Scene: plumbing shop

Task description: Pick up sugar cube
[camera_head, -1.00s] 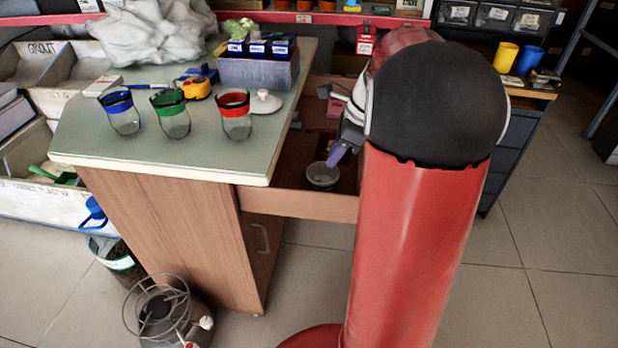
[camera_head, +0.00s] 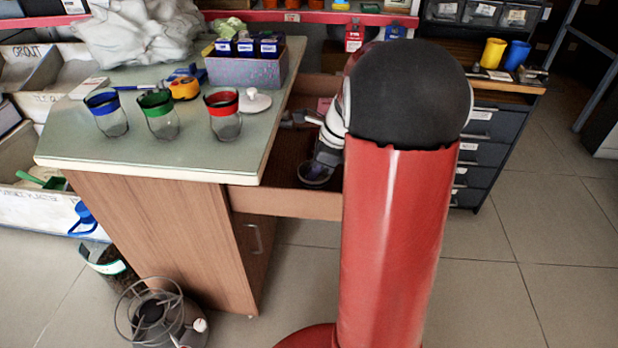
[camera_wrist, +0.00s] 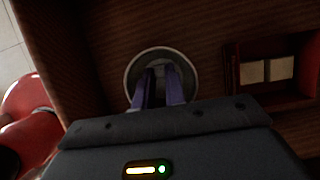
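Two pale, square-faced blocks (camera_wrist: 266,70) that look like sugar cubes lie side by side in a small red-brown box at the right of the wrist view. My gripper (camera_wrist: 159,72) points down into the open drawer, left of that box. Its two purple fingers are apart with a dark gap between them, and I see nothing held. The fingertips are over or inside a round grey-rimmed bowl (camera_wrist: 133,76). The bowl's inside is dark and partly hidden by the fingers. In the head view, my arm hides part of the drawer, and the pale blocks cannot be made out.
The wooden drawer (camera_head: 285,201) has raised walls around my gripper. The green-topped counter (camera_head: 150,155) beside it holds three coloured-rim jars, a white lid (camera_head: 254,100) and a purple box (camera_head: 245,72). A wire-topped pot (camera_head: 160,312) stands on the floor.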

